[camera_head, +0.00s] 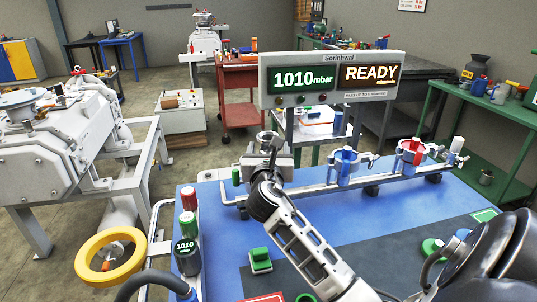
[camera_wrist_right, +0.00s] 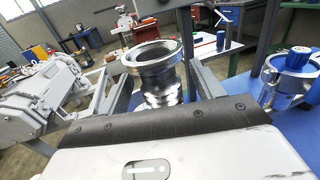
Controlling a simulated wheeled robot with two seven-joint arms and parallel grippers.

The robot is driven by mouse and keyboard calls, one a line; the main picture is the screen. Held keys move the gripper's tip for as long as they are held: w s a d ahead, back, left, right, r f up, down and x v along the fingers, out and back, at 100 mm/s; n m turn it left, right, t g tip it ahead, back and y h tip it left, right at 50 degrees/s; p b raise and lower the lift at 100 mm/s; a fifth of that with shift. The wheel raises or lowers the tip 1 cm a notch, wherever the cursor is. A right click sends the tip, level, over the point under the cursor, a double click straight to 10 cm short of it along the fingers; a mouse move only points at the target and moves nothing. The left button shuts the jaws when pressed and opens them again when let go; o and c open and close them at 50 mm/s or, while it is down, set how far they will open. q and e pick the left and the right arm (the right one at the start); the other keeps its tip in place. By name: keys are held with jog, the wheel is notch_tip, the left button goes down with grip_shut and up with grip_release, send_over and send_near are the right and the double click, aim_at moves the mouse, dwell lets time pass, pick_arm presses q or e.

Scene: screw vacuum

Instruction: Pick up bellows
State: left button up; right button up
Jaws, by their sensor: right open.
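The bellows (camera_wrist_right: 158,82) is a shiny silver piece with a wide round flange on top, upright in the right wrist view. It stands between the two grey fingers of my right gripper (camera_wrist_right: 150,70). The fingers are open, one on each side; whether either touches it I cannot tell. In the head view my right gripper (camera_head: 268,158) is at the left part of the blue table's back rail, and it hides most of the bellows there. My left gripper is not in view.
The blue table (camera_head: 335,215) carries a blue-clamped fitting (camera_head: 346,163), a red-clamped fitting (camera_head: 411,152) and a green block (camera_head: 260,260). A display (camera_head: 332,79) reads 1010 mbar and READY. A yellow handwheel (camera_head: 110,258) is at the left. The blue area right of my arm is partly free.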

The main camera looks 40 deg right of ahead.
jog(key=c, duration=1.2)
jog(key=shift+r, duration=0.1)
jog(key=shift+c, duration=0.2)
